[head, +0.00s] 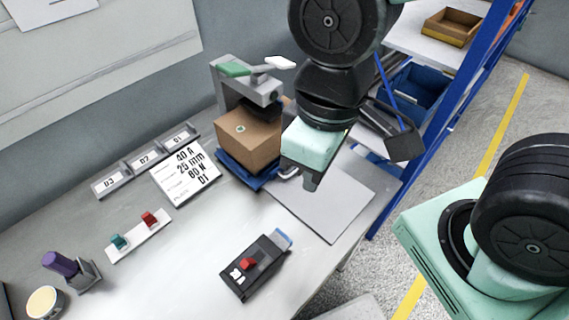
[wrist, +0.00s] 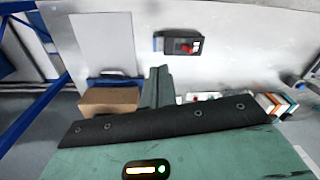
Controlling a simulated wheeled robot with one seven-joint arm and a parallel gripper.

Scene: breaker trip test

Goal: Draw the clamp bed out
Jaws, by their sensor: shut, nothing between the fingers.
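The clamp bed (head: 238,170) is a blue plate under a brown cardboard box (head: 249,142). It sits below a grey clamp frame (head: 262,92) with a green-ended lever. A small pale metal loop, perhaps the bed's handle, shows at the front right of the bed. My gripper (head: 309,182) is beside this loop, to the right of the box. Its fingers are shut and empty; I cannot tell whether they touch the loop. In the wrist view the closed fingers (wrist: 158,78) point over the table, with the box (wrist: 108,102) to their left.
A grey sheet (head: 335,206) lies right of the bed. A dark breaker with a red switch (head: 249,264) is nearer the front. A blue rack (head: 435,130) is right.

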